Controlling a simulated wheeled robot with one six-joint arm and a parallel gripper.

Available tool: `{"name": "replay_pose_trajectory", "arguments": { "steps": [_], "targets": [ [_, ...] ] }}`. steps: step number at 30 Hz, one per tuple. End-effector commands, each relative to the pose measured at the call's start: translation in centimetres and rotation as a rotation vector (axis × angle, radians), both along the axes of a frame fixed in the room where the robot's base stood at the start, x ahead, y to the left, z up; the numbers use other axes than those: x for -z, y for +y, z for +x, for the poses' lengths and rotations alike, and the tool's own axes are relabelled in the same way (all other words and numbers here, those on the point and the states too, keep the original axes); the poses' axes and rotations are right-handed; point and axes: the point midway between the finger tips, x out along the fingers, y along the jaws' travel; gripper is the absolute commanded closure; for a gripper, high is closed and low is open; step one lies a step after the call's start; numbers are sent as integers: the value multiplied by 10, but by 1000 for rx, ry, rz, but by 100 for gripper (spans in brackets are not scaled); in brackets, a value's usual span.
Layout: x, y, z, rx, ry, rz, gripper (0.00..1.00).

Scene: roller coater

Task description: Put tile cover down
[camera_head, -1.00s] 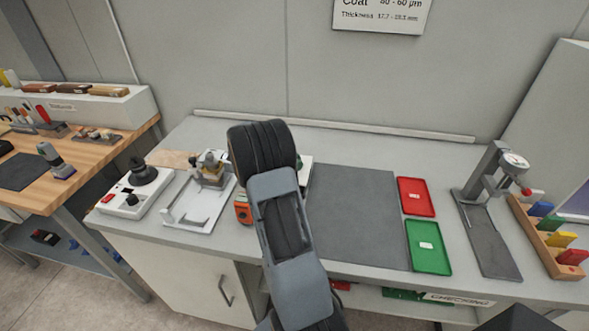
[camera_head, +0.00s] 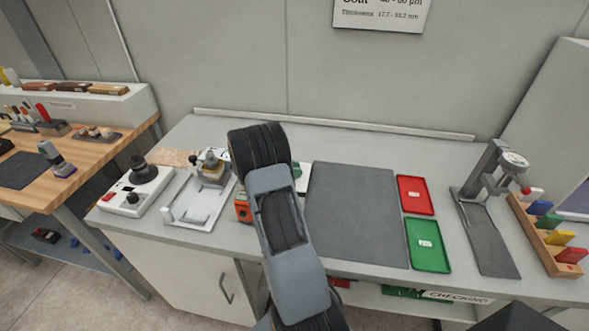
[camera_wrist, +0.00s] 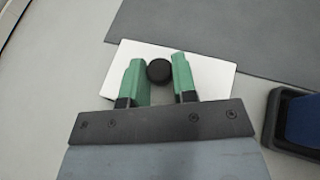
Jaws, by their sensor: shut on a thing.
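The tile cover (camera_wrist: 210,78) is a thin white plate with a round black knob (camera_wrist: 159,71). In the wrist view it lies across my fingertips, its far right part overlapping the edge of the grey mat (camera_wrist: 230,30). My gripper (camera_wrist: 158,78) has its two green fingers on either side of the knob, shut on it. I cannot tell whether the plate touches the bench or is just above it. In the head view my arm hides most of the plate and gripper, left of the mat (camera_head: 355,215).
A red tray (camera_head: 416,195) and a green tray (camera_head: 428,245) lie right of the mat. A gauge stand (camera_head: 485,230) is farther right. An orange device (camera_head: 243,207) and a white fixture (camera_head: 195,205) are left of my arm. A dark-edged blue object (camera_wrist: 300,120) is at the wrist view's right.

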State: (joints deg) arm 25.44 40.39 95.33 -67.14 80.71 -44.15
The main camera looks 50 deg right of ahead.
Motion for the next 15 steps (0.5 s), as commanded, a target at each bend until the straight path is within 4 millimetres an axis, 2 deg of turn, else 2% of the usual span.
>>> {"name": "replay_pose_trajectory", "arguments": {
  "steps": [1, 2, 3, 9, 15],
  "targets": [
    [2, 0, 0, 0, 0, 0, 98],
    [2, 0, 0, 0, 0, 0, 72],
    [1, 0, 0, 0, 0, 0, 68],
    [1, 0, 0, 0, 0, 0, 49],
    [1, 0, 0, 0, 0, 0, 48]
  ]
}}
